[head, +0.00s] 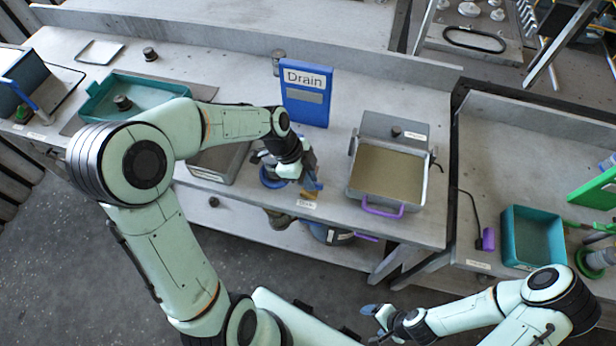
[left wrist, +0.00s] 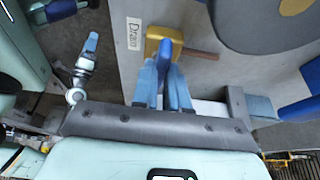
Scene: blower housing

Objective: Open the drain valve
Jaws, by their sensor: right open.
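The drain valve has a small yellow body (left wrist: 163,36) with a blue lever handle (left wrist: 165,52) and a brown pipe stub (left wrist: 203,54); a "Drain" label (left wrist: 133,33) lies beside it. In the head view the yellow valve body (head: 309,194) is small at the bench's front edge, partly hidden by my left gripper (head: 312,184). In the left wrist view the light-blue fingers of my left gripper (left wrist: 164,88) are close together on either side of the lever and look shut on it. My right gripper (head: 370,311) is open and empty, low in front of the bench; it also shows in the left wrist view (left wrist: 88,55).
A blue "Drain" sign (head: 306,95) stands behind the valve. A round blue-rimmed part (head: 272,178) is just left of it. A metal tray (head: 394,175) with a purple handle is to the right, a teal bin (head: 95,108) to the left. A lower shelf (head: 230,222) runs below the bench.

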